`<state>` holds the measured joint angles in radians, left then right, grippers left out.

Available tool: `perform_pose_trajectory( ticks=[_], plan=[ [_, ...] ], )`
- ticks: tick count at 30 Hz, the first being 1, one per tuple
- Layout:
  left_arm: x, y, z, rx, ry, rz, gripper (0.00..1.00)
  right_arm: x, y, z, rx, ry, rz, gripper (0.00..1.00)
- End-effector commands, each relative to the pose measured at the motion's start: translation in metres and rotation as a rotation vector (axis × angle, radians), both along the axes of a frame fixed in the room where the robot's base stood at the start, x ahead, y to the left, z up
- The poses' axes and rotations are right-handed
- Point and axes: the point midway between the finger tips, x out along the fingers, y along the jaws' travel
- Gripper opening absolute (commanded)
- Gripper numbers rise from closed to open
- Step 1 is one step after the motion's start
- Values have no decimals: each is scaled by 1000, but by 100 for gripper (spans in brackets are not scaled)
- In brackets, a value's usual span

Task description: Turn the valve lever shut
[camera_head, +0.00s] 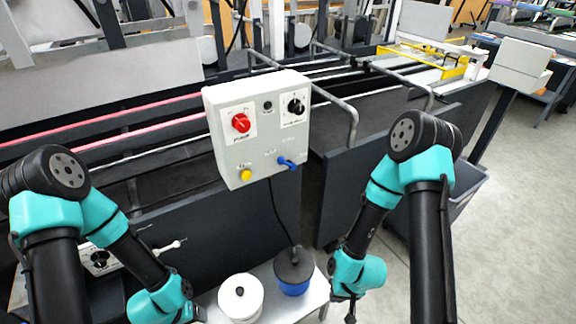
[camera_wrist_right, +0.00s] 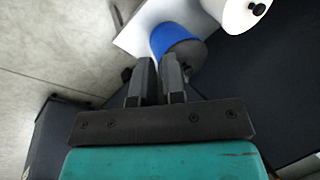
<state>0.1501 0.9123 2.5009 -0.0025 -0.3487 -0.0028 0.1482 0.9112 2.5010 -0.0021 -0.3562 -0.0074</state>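The valve lever (camera_head: 287,163) is a small blue handle at the lower right of a pale grey control box (camera_head: 258,128). It lies nearly level, tilted slightly down to the right. My right gripper (camera_head: 350,312) points down at the bottom of the head view, well below the lever and clear of it. In the right wrist view its fingers (camera_wrist_right: 158,80) are close together with nothing held; whether they fully meet is unclear. My left gripper (camera_head: 196,314) is at the bottom edge, mostly cut off, left of the white pot and away from the lever.
The box also has a red knob (camera_head: 241,123), a black dial (camera_head: 296,106) and a yellow button (camera_head: 246,175). Below it, a white pot (camera_head: 240,297) and a blue pot (camera_head: 293,271) stand on a small white table (camera_head: 312,299). A tubular rail (camera_head: 352,122) runs right of the box.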

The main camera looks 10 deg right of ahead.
Motion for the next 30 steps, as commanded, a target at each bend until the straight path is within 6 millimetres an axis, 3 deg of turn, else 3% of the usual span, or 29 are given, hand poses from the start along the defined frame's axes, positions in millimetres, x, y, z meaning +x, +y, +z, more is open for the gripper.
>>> perform_pose_trajectory(
  ticks=[5, 11, 14, 21, 27, 30],
  plan=[
    [0, 0, 0, 0, 0, 0, 69, 25, 6, 13, -24, -136, 41, 28],
    [0, 0, 0, 0, 0, 0, 69, 84, 21, 55, -104, -490, 144, 47],
    [0, 0, 0, 0, 0, 0, 69, 113, 32, 88, -159, -691, 197, 56],
    [0, 0, 0, 0, 0, 0, 69, 162, 58, 181, -324, -1161, 284, 56],
    [0, 0, 0, 0, 0, 0, 69, 176, 75, 256, -468, -1478, 299, 56],
    [0, 0, 0, 0, 0, 0, 69, 176, 79, 276, -512, -1558, 295, 56]
  ],
)
